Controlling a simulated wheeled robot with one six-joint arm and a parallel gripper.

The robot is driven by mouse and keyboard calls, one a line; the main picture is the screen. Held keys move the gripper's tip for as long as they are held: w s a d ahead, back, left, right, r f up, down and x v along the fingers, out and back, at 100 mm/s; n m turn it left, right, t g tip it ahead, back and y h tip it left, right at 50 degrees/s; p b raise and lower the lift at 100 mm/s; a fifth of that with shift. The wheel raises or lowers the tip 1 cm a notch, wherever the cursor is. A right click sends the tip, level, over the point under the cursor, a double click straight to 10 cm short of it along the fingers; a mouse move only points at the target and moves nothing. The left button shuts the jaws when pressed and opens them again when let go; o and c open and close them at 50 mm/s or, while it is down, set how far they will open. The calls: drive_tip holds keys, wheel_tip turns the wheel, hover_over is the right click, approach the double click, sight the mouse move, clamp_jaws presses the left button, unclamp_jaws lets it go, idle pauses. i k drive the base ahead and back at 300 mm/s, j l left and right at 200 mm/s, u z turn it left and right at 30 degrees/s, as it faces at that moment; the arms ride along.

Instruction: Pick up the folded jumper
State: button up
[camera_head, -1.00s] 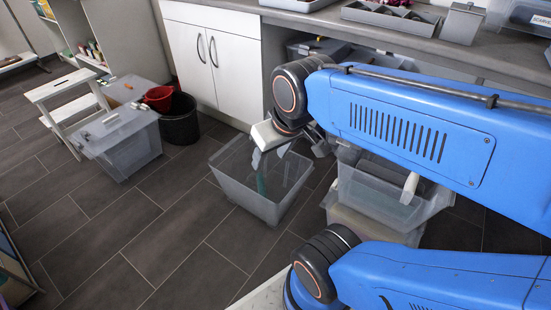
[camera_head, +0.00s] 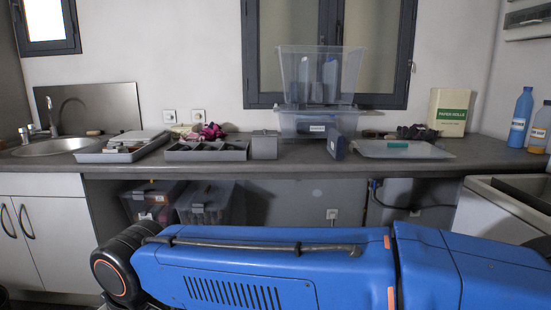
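I cannot make out a folded jumper for certain in this view. A dark, purplish soft-looking bundle (camera_head: 416,131) lies at the back of the grey counter (camera_head: 290,162), right of the middle. A pinkish-purple crumpled thing (camera_head: 211,132) lies further left on the counter; I cannot tell what it is. My blue arm crosses the bottom of the view in front of the counter. My gripper is out of view below the frame.
A sink (camera_head: 55,147) is at left. Clear boxes (camera_head: 205,205) sit under the counter.

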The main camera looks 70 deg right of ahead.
sight(336, 141)
drive_tip(key=z, duration=2.55)
